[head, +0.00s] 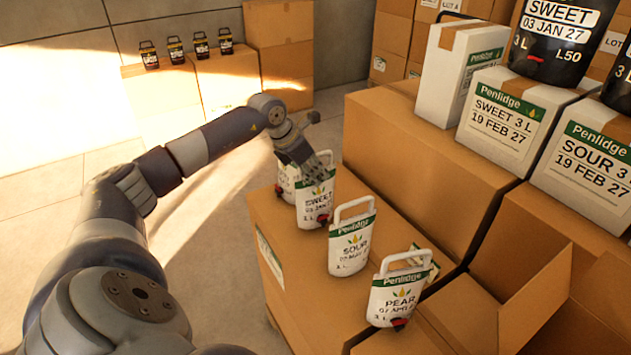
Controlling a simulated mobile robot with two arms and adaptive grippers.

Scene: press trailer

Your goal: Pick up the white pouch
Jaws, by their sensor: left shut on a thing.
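Several white pouches with handles and green Penlidge bands stand in a row on a cardboard box (318,310). They are a partly hidden pouch (286,187) at the back, the SWEET pouch (315,205), the SOUR pouch (351,247) and the PEAR pouch (398,298) nearest. My left gripper (318,168) reaches in from the left and is shut at the top of the SWEET pouch, hiding its handle. Whether that pouch is lifted off the box I cannot tell. My right gripper is out of view.
Large cartons (425,160) rise close on the right, with white Penlidge boxes (502,115) and black containers (550,40) on top. An open box (530,290) is at lower right. Small dark pouches (200,45) stand on far boxes. The floor (210,250) at left is clear.

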